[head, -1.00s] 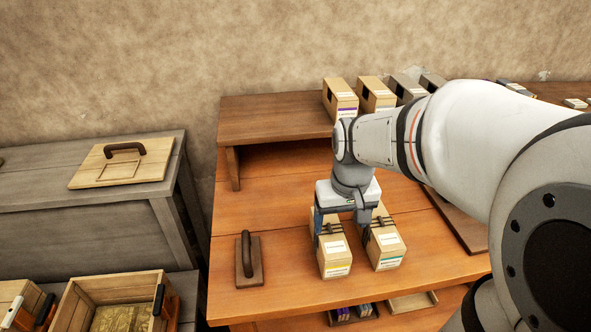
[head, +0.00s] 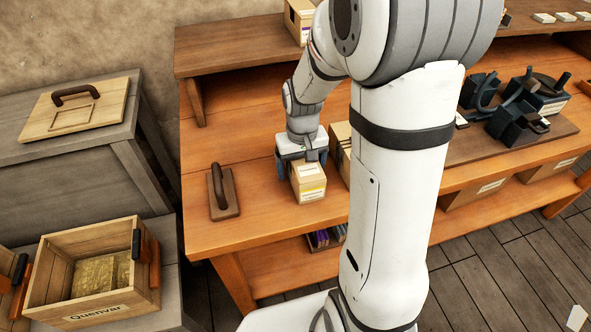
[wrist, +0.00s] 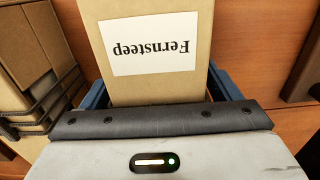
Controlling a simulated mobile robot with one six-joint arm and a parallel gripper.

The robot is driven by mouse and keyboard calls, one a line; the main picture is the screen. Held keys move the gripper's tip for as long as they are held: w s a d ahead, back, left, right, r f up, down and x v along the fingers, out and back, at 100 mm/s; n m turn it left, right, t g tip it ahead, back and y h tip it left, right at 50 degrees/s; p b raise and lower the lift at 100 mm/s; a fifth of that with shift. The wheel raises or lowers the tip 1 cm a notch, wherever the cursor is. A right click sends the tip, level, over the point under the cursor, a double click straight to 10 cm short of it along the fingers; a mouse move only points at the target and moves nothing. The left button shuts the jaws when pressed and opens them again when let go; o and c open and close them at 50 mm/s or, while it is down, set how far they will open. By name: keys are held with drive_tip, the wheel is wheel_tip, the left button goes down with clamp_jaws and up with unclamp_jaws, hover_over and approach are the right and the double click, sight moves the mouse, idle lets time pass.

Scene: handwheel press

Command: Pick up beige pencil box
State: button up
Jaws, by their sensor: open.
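A beige box (head: 309,184) stands upright on the orange workbench, with a pale label on its front. In the wrist view the beige box (wrist: 200,75) carries a white label reading "Fernsteep", upside down. My gripper (head: 302,168) is open above and around this box, one blue finger on each side. In the wrist view, my gripper (wrist: 160,88) shows blue fingers at both sides of the box, and I cannot tell whether they touch it.
A second beige box (head: 340,140) stands close on the right, partly behind my arm. A brown block with a handle (head: 223,190) lies on the left. A raised shelf (head: 235,52) is behind. A dark press (head: 515,110) stands at the right. A "Quenvar" crate (head: 95,310) is lower left.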

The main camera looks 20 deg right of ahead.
drive_tip(key=shift+f, duration=0.25)
drive_tip(key=shift+c, duration=0.5)
drive_tip(key=shift+r, duration=0.1)
drive_tip(key=c, duration=1.1)
